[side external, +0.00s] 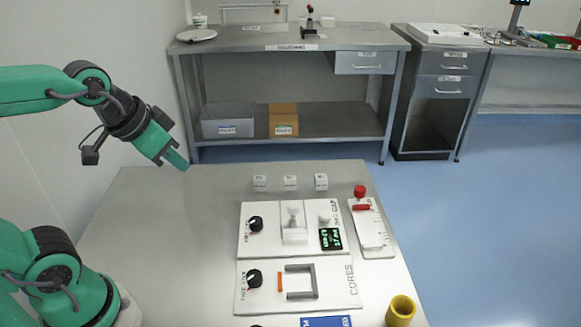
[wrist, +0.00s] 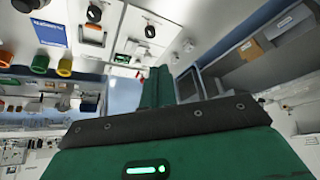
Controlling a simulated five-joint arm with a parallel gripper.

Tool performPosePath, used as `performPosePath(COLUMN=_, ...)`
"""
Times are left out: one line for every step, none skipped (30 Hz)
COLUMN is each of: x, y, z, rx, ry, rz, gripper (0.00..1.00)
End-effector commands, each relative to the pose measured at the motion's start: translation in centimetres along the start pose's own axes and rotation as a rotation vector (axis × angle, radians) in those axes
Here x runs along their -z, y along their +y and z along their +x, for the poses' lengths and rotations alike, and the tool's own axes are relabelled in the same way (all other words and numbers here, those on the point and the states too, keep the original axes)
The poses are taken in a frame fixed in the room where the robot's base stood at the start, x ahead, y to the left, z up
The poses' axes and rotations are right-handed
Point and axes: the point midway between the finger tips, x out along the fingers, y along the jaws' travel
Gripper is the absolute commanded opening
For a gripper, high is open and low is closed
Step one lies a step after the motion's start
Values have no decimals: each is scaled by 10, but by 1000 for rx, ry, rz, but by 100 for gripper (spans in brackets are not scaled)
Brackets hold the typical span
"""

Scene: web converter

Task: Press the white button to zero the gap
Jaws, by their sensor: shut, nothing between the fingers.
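A white round button (side external: 324,218) stands on the upper white panel (side external: 265,248), at its right side, just above a small display with green digits (side external: 331,239). Beside it on the panel are a white upright post (side external: 294,215) and a black dial (side external: 255,223). My gripper (side external: 177,160) is shut and empty. It is up in the air at the left, well apart from the button, tilted down to the right. In the wrist view the green fingers (wrist: 156,88) show closed together, with the panels upside down beyond; I cannot pick out the button there.
A lower white panel (side external: 344,296) carries a black dial and a grey bracket. A white plate with a red knob (side external: 360,191) lies at the right. Three white cubes (side external: 290,183) stand behind the panels. A yellow cup (side external: 400,311) stands at front right. The table's left part is clear.

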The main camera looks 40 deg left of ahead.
Motion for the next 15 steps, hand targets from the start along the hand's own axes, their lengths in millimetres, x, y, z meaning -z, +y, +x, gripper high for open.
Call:
performPosePath(x=7, y=2, z=4, rx=-3, ry=4, rz=22, gripper=0)
performPosePath(x=11, y=2, z=7, rx=-5, ry=7, rz=35, gripper=0)
performPosePath(x=17, y=4, z=10, rx=-8, ry=14, rz=54, gripper=0)
performPosePath(x=21, y=5, z=12, rx=-9, ry=18, rz=68, gripper=0)
performPosePath(x=26, y=6, z=15, rx=-11, ry=24, rz=82, gripper=0)
performPosePath(x=32, y=7, z=19, rx=-13, ry=30, rz=103, gripper=0)
performPosePath(x=36, y=8, z=22, rx=-14, ry=35, rz=117, gripper=0)
performPosePath(x=41, y=9, z=25, rx=-16, ry=40, rz=132, gripper=0)
performPosePath(x=47, y=11, z=29, rx=-18, ry=47, rz=153, gripper=0)
performPosePath(x=52, y=12, z=32, rx=-20, ry=52, rz=167, gripper=0)
performPosePath(x=56, y=14, z=35, rx=-21, ry=58, rz=182, gripper=0)
performPosePath(x=62, y=16, z=40, rx=-23, ry=64, rz=201, gripper=0)
performPosePath(x=66, y=17, z=43, rx=-24, ry=70, rz=216, gripper=0)
performPosePath(x=70, y=19, z=46, rx=-25, ry=74, rz=231, gripper=0)
performPosePath(x=76, y=21, z=51, rx=-27, ry=81, rz=250, gripper=0)
